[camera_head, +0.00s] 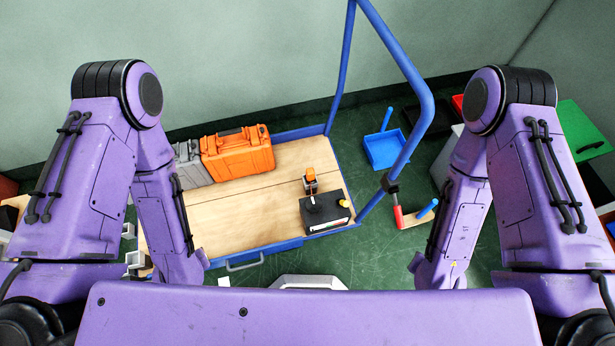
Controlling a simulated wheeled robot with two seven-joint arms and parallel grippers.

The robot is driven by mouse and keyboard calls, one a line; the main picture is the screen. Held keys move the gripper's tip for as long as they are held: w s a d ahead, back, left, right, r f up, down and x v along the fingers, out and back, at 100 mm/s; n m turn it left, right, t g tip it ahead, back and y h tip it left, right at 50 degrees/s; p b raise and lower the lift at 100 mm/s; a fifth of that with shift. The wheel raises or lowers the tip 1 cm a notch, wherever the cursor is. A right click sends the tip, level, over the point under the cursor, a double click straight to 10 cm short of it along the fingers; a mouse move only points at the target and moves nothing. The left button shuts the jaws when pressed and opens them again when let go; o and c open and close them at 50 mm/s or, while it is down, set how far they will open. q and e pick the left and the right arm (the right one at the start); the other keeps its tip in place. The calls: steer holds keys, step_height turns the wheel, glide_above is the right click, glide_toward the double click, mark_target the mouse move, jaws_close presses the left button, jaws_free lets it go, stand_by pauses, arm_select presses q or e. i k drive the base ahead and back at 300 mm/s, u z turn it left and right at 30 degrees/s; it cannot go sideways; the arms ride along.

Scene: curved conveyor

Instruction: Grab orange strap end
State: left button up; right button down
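No orange strap end can be made out for certain. A small upright orange item (310,177) with a pale lower part stands behind a black box (325,212) on the wooden trolley deck (250,205); it is too small to tell what it is. An orange case (237,153) lies at the trolley's back left. My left arm (165,210) and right arm (460,215) bend down at either side. Neither gripper can be made out; both are hidden below or behind my forearms and body.
A grey case (191,165) sits beside the orange one. The trolley has a tall blue handle frame (420,95) at its right. On the green floor are a blue dustpan (384,150) and a red-and-blue-handled item (412,217). A green lid (580,130) is at far right.

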mark_target(310, 176)
steer(key=z, duration=0.75)
steer(key=k, duration=1)
steer(key=z, duration=1.35)
steer(key=i, duration=1.3)
steer(key=u, duration=1.15)
steer(key=i, duration=0.8)
steer(key=u, duration=1.15)
steer(key=i, duration=0.25)
steer(key=u, duration=0.25)
